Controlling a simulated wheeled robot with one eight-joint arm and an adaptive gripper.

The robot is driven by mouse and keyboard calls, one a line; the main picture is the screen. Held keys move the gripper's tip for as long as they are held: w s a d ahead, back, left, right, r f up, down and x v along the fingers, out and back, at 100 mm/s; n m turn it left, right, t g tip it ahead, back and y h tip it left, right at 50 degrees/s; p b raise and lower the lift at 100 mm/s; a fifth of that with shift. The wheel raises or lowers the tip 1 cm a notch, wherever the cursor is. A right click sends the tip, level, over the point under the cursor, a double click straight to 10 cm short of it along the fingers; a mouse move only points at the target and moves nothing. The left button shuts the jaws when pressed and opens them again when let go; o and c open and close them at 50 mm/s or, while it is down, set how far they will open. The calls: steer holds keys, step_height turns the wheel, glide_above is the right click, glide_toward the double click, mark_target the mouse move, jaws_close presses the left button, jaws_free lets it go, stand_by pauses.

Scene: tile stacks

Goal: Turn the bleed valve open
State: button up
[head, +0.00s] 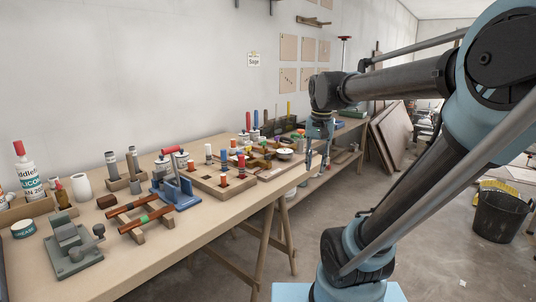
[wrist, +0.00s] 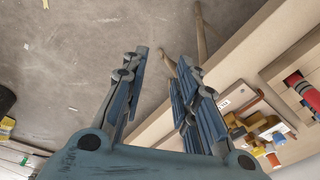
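My gripper (wrist: 165,70) is open and empty in the wrist view, with its two blue fingers well apart and bare floor between and beyond them. In the head view my gripper (head: 320,160) hangs fingers down by the bench's right front edge. Brass-coloured fittings (wrist: 262,130) on a board lie to the right of the fingers in the wrist view, apart from them. They may hold the bleed valve, but it is too small to tell which part it is or how its handle is turned.
The long wooden bench (head: 160,249) carries a grey vise-like fixture (head: 75,250), a blue stand (head: 178,195), a white bottle (head: 27,170) and boards with coloured pegs. A black bucket (head: 497,218) stands on the floor at right. The floor before the bench is largely clear.

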steer(key=w+a+r+m, duration=0.3)
steer(key=w+a+r, duration=0.65)
steer(key=w, duration=0.25)
step_height(320, 180, up, 3)
steer(key=m+g, duration=0.1)
steer(key=m, duration=0.1)
glide_above(268, 156)
steer(key=f, duration=1.6)
steer(key=shift+w, duration=0.25)
jaws_close()
